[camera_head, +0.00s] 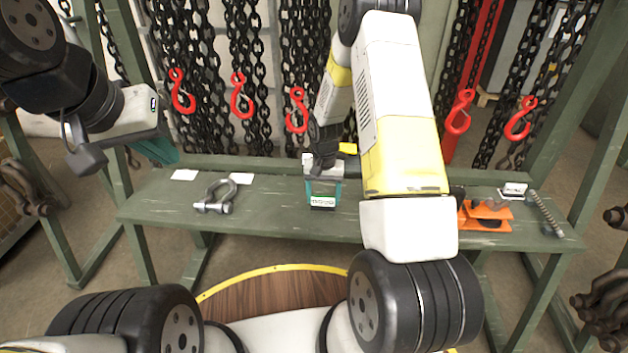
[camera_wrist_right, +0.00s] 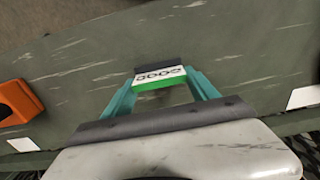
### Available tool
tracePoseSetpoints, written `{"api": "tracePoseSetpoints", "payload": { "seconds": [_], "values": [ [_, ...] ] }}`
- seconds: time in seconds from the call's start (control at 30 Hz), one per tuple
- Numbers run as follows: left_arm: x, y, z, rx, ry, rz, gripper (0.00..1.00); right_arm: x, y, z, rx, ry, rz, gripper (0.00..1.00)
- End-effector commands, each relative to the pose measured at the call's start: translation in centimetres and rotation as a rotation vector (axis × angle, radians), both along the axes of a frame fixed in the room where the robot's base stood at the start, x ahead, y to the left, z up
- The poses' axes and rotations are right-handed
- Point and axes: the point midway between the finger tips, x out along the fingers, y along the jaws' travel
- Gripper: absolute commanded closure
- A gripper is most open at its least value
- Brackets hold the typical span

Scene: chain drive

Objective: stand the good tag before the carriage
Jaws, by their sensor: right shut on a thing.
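My right gripper (camera_head: 322,196) is shut on a small tag (camera_head: 322,202), over the middle of the green bench. In the right wrist view the tag (camera_wrist_right: 160,77) sits between the teal fingertips (camera_wrist_right: 160,90). It has a white face with dark chain-like marks and a green band along one edge. I cannot tell whether it touches the bench. An orange piece (camera_head: 484,215) at the bench's right, partly hidden by my right arm, looks like the carriage. Its corner shows in the right wrist view (camera_wrist_right: 18,101). My left gripper (camera_head: 160,150) hangs off the bench's left end; its opening is unclear.
The bench (camera_head: 270,215) also bears a grey shackle (camera_head: 216,198), two blank white cards (camera_head: 184,174) (camera_head: 240,178), another marked tag (camera_head: 514,190) behind the orange piece, and a threaded rod (camera_head: 545,213) at right. Chains with red hooks (camera_head: 241,96) hang behind. Bare bench lies between shackle and right gripper.

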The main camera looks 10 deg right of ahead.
Motion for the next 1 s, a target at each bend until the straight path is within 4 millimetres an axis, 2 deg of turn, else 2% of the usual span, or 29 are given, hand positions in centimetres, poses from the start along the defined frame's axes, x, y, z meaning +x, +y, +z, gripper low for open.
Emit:
{"api": "tracePoseSetpoints", "payload": {
  "seconds": [0.1,0.47,0.5,0.57,0.87,1.0],
  "values": [
    [0.00,0.00,0.00,0.000,0.000,0.000,1.00,-0.04,-0.01,-1.43,-0.001,0.001,-0.001,0.72],
    [0.00,0.00,0.00,0.000,0.000,0.000,1.00,-0.02,0.02,-1.80,0.000,0.000,-0.001,0.72],
    [0.00,0.00,0.00,0.000,0.000,0.000,1.00,0.00,0.02,-1.74,0.000,-0.001,-0.001,0.24],
    [0.00,0.00,0.00,0.000,0.000,0.000,1.00,0.00,0.02,-1.73,0.000,-0.001,-0.001,0.13],
    [0.00,0.00,0.00,0.000,0.000,0.000,1.00,-0.01,0.02,-1.69,0.000,-0.001,-0.001,0.11],
    [0.00,0.00,0.00,0.000,0.000,0.000,1.00,0.06,0.01,-0.87,0.000,-0.002,-0.001,0.11]
  ]
}}
